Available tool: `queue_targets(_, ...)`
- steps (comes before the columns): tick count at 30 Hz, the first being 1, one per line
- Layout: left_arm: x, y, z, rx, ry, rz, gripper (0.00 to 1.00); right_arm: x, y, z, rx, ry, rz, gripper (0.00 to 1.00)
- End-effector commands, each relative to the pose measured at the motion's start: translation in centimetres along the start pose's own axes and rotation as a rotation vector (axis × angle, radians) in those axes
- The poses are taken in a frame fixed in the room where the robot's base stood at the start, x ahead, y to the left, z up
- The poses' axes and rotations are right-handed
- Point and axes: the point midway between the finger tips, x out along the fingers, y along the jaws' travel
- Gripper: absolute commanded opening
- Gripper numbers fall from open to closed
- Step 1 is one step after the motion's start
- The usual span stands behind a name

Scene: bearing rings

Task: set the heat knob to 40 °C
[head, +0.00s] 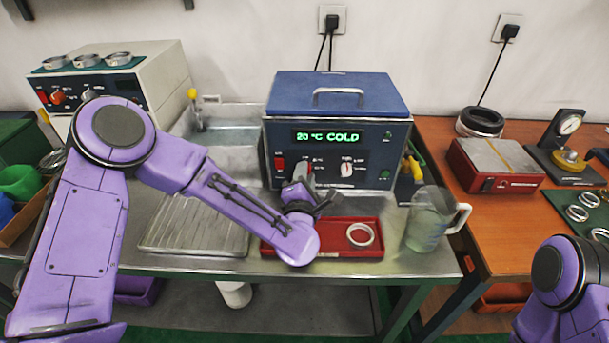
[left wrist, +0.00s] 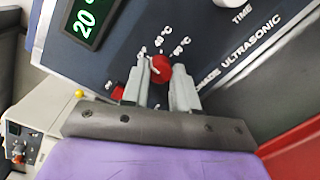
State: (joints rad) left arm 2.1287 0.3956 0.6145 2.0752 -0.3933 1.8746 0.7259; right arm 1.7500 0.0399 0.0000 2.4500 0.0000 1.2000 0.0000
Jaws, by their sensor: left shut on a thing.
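The ultrasonic bath (head: 337,110) is a dark blue box with a lid, and its green display (head: 328,136) reads "20 °C COLD". The heat knob (left wrist: 160,68) is red with a pale pointer and sits between my left gripper's fingers in the left wrist view. My left gripper (left wrist: 158,85) is shut on this knob. Labels "40 °C" and "60 °C" show above and to the right of it; the pointer aims up and left of the 40 label. My right gripper is out of view.
The time knob (head: 347,170) is right of the heat knob and a red switch (head: 280,164) is left. Below the bath stand a red tray (head: 285,249) with a metal ring (head: 360,235) and a clear jug (head: 430,220). Another knobbed device (head: 110,88) stands at the left.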

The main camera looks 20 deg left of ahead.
Motion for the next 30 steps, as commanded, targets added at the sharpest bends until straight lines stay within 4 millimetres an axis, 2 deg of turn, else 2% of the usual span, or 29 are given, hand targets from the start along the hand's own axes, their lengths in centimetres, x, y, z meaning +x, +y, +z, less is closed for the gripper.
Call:
queue_targets(21, -0.1, 0.0, 0.2, 0.63, 0.017, -0.036, 0.0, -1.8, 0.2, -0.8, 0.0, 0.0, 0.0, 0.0)
queue_targets(30, -0.1, -0.1, 0.2, 0.818, 0.024, -0.047, 0.0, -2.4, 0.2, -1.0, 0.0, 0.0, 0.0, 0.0)
